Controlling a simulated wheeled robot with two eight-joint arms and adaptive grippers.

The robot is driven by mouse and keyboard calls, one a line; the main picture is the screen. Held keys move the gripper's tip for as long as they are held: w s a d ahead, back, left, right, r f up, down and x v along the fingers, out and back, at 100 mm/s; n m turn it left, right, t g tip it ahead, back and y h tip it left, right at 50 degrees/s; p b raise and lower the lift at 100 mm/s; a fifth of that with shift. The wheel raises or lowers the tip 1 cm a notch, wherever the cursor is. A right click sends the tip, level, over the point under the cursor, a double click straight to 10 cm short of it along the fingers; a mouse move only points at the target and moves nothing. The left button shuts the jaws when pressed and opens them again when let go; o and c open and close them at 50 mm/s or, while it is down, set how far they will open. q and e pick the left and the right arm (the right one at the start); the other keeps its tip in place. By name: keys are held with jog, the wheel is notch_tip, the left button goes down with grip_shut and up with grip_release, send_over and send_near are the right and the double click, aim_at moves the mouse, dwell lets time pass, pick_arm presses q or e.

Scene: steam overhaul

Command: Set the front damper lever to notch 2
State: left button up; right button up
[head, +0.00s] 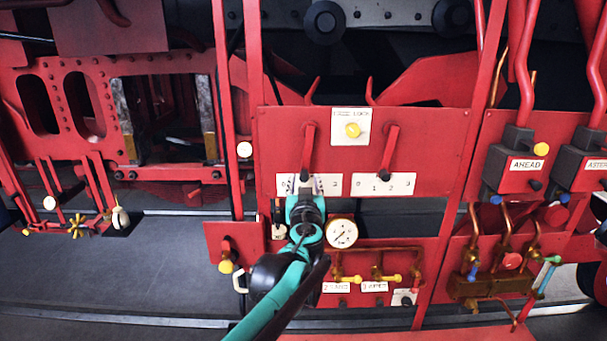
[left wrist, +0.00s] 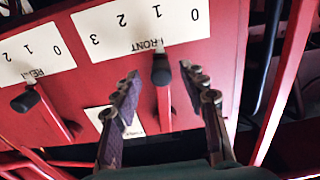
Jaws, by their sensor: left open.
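The front damper lever (head: 309,145) is a red bar with a black knob, hanging over a white 0-to-3 plate on the red panel. My left gripper (head: 306,188) reaches up to its lower end and hides part of the plate. In the left wrist view the plate (left wrist: 140,25) is upside down and marked FRONT. The black knob (left wrist: 161,69) stands between the spread, open fingers of my left gripper (left wrist: 163,88), with a gap on both sides. In the head view the knob appears near the 1 mark; the exact notch is hard to tell. My right gripper is not seen.
The similar rear lever (head: 390,150) hangs to the right over its own 0-to-3 plate (head: 400,190). A yellow button (head: 353,130) sits on a white plate between the levers. A gauge (head: 342,233) and yellow-handled valves (head: 348,279) lie below, close to my left arm.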

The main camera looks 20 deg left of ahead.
aim_at(304, 180)
pick_arm(q)
jog(key=x, duration=0.2)
jog(key=shift+w+a, duration=0.15)
jog(key=shift+w, duration=0.35)
